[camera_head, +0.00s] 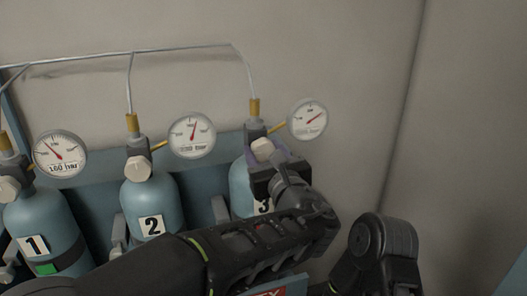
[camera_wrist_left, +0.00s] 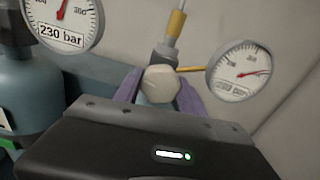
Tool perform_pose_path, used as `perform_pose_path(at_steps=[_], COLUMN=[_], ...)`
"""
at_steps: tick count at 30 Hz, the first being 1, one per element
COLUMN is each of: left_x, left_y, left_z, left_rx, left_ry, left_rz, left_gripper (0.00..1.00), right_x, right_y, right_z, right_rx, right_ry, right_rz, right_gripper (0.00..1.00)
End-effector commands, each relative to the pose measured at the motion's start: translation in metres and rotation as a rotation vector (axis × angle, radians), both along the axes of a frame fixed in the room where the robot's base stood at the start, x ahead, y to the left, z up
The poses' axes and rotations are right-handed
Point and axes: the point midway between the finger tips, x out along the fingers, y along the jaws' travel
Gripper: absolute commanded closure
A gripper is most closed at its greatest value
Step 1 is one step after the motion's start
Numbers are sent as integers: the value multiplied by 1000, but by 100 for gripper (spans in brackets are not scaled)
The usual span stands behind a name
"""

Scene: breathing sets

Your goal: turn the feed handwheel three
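Handwheel three (camera_head: 263,149) is a pale faceted knob on the valve of the blue cylinder marked 3 (camera_head: 240,190). My left gripper (camera_head: 267,148) reaches it from the lower right, and its body covers part of the 3 label. In the left wrist view the knob (camera_wrist_left: 160,84) sits between the two purple fingers (camera_wrist_left: 160,88). The fingers lie close against its left and right sides, with no clear gap, and look shut on it. The gauge of cylinder three (camera_head: 307,119) stands just right of the valve; its red needle points to the upper right. My right gripper is not in view.
Cylinders 1 (camera_head: 40,222) and 2 (camera_head: 150,192) stand to the left, each with its own pale knob and gauge (camera_head: 192,135). Thin metal pipes (camera_head: 130,85) rise from the valves to a line along the wall. The wall right of gauge three is bare.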

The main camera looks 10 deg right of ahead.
Motion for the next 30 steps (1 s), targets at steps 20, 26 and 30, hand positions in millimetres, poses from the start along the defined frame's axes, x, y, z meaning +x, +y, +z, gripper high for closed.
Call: perform_pose_path(at_steps=[20, 26, 30], left_x=[0, 0, 0], left_y=[0, 0, 0], left_z=[-1, -3, -5], left_rx=[-10, -58, -127], left_ry=[-1, -5, -8], left_rz=[0, -1, 0], left_gripper=[93, 93, 93], right_x=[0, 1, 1], right_y=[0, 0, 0], right_z=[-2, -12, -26], right_rx=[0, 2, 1], right_ry=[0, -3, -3], right_rz=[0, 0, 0], right_gripper=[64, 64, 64])
